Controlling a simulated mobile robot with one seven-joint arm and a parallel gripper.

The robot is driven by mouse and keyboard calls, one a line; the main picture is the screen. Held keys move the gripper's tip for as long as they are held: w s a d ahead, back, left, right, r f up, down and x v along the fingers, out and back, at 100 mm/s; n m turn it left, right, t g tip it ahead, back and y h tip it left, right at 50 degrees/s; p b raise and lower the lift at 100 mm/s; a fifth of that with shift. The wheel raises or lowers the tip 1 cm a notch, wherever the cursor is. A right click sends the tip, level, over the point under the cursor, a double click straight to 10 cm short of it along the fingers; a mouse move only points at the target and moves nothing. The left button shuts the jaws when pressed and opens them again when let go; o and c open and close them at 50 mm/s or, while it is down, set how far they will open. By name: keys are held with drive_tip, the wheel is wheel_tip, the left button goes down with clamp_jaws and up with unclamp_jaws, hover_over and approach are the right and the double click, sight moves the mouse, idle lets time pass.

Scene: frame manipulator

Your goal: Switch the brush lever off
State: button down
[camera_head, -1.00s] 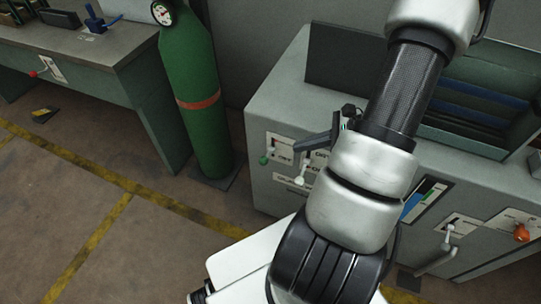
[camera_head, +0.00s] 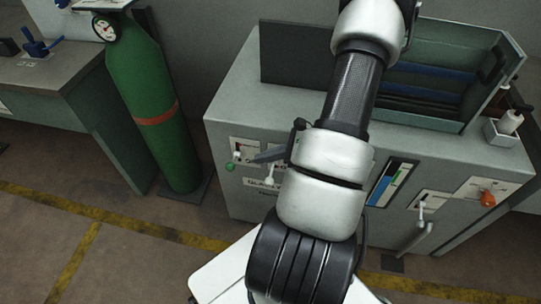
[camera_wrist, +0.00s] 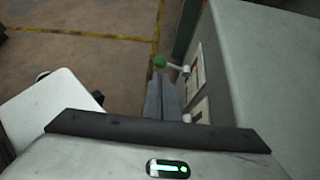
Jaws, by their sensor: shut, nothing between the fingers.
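A lever with a green knob (camera_head: 232,166) sits on a white plate at the left of the grey machine's front. A lever with a white knob (camera_head: 269,181) is just right of it. The plate labels are too small to read, so I cannot tell which is the brush lever. My gripper (camera_head: 259,157) is shut and empty, its tips between these levers in the picture. In the wrist view, the gripper (camera_wrist: 158,82) points toward the green knob (camera_wrist: 160,62), just beyond the tips. The white knob (camera_wrist: 187,118) is partly hidden beside the fingers; contact is unclear.
The grey machine (camera_head: 235,110) also carries a white-knobbed lever (camera_head: 421,211) and an orange knob (camera_head: 488,199) at right. A green gas cylinder (camera_head: 150,100) and a workbench (camera_head: 90,95) stand left. Floor lies open in front.

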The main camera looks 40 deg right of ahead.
sight(234, 166)
drive_tip(key=b+x, duration=0.1)
drive_tip(key=x, duration=0.7)
drive_tip(key=shift+w+a+f, duration=0.15)
drive_tip(key=shift+w+f, duration=0.05)
drive_tip(key=shift+f, duration=0.05)
drive_tip(key=shift+f+b, duration=0.15)
drive_tip(key=shift+b, duration=0.3)
